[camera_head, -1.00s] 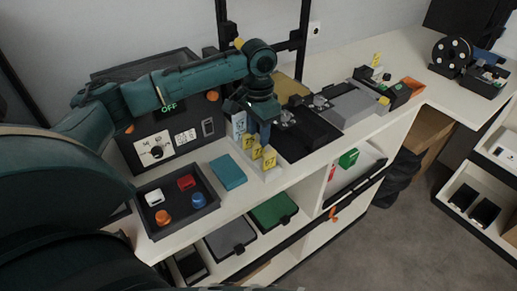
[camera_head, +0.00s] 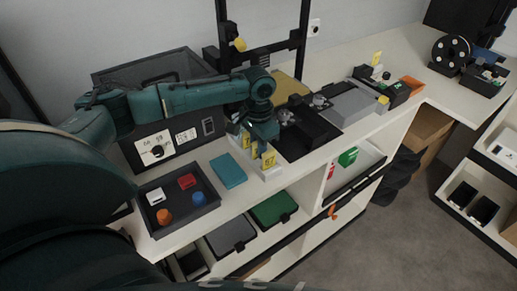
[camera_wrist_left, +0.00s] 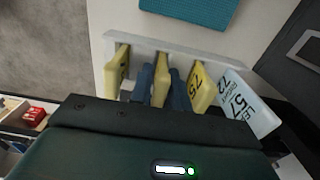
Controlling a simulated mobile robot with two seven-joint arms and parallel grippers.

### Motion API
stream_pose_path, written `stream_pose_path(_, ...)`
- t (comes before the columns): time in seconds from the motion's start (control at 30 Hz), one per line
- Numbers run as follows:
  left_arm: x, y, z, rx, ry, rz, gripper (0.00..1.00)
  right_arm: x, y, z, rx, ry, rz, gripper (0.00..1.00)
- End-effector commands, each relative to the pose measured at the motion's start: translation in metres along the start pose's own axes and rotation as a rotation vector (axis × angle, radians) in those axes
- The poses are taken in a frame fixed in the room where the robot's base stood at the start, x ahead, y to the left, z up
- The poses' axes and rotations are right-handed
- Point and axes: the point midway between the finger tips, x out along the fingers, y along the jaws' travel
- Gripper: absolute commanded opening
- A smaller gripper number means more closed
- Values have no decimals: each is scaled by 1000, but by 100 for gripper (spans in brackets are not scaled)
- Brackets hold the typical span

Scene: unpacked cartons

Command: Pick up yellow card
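Several upright cards stand in a row in a white holder (camera_head: 271,174). In the left wrist view they are a yellow card (camera_wrist_left: 115,72) at the left, a middle yellow card (camera_wrist_left: 160,84), another yellow card (camera_wrist_left: 201,88), and a pale blue-white card (camera_wrist_left: 250,106) at the right. My left gripper (camera_wrist_left: 160,90) has its two blue fingers on either side of the middle yellow card, very close to its faces. I cannot tell whether they press on it. In the head view my left gripper (camera_head: 261,133) hides part of the row. My right gripper is not in view.
A teal flat block (camera_head: 228,171) lies left of the holder. A dark tray (camera_head: 210,204) with small coloured pieces is further left. Black and grey devices (camera_head: 345,104) stand close on the right. The shelf front edge is just before the holder.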

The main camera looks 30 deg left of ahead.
Motion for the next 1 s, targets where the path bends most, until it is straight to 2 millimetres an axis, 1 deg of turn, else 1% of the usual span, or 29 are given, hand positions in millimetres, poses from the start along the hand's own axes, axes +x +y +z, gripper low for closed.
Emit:
stream_pose_path(0.03,0,0,0,0,0,0,14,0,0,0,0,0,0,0)
stream_pose_path(0.2,0,0,0,0,0,0,0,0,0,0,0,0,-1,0)
stream_pose_path(0.57,-1,0,0,0,1,0,0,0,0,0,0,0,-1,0)
stream_pose_path(0.67,-5,0,-1,-1,2,0,0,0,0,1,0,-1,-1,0)
stream_pose_path(0.77,-17,0,-1,-1,4,-1,0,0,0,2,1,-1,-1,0)
stream_pose_path(1.0,-66,-1,-1,-1,5,-1,0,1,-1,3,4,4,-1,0)
